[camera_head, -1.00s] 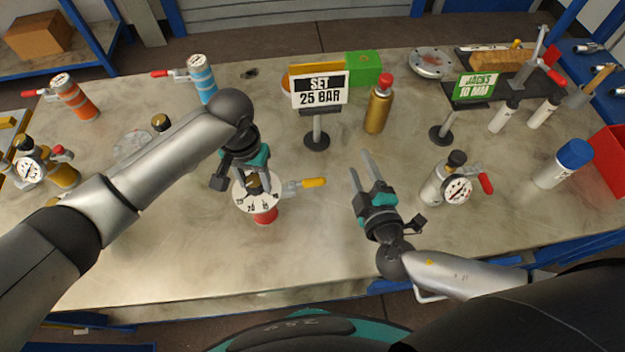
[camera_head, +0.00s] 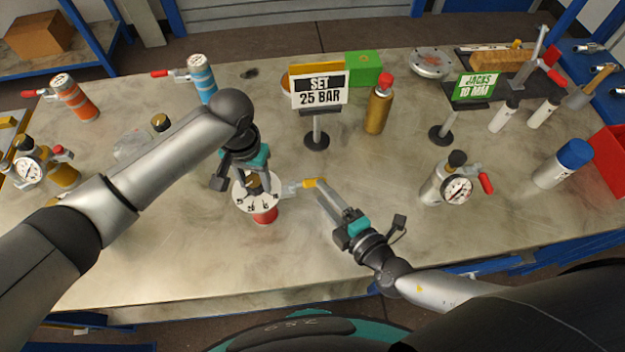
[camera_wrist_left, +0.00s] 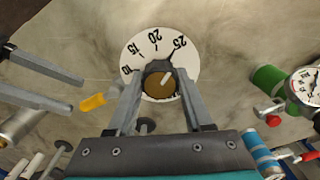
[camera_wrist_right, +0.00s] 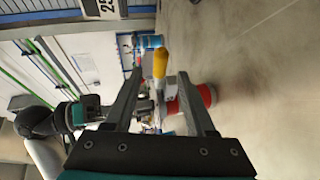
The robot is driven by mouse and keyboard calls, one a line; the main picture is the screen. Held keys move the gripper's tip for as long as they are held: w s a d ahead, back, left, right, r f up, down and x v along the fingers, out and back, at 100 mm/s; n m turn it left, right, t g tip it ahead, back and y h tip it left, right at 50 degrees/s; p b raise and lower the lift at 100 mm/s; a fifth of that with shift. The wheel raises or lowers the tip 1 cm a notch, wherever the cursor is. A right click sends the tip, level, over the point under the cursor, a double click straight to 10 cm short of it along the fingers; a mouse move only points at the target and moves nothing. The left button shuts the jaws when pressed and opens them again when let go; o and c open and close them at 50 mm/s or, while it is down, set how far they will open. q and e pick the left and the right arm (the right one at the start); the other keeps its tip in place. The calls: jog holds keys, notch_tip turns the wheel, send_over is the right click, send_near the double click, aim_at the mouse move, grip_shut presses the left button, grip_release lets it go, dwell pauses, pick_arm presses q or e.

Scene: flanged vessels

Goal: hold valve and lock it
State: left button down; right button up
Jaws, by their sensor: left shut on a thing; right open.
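The valve has a red body (camera_head: 265,216), a white numbered dial (camera_head: 242,200) and a lever with a yellow grip (camera_head: 311,183). It stands upright on the bench. My left gripper (camera_head: 256,183) is shut on its brown knob (camera_wrist_left: 158,86) from above. In the left wrist view, the knob's white pointer leans toward the 25 side. My right gripper (camera_head: 323,188) is open at the lever's outer end. In the right wrist view, the yellow grip (camera_wrist_right: 160,63) appears between the spread fingers; contact is not clear. A sign (camera_head: 319,90) reads "SET 25 BAR".
A gauge vessel (camera_head: 445,184) with a red lever stands to the right. A gold bottle (camera_head: 378,108) and the sign's stand (camera_head: 317,135) are behind. Orange (camera_head: 78,102) and blue (camera_head: 203,80) striped vessels stand at the back left. The front bench is clear.

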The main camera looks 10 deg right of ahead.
aim_at(313, 183)
jog(key=shift+x, duration=2.75)
grip_shut()
jog(key=shift+s, duration=0.1)
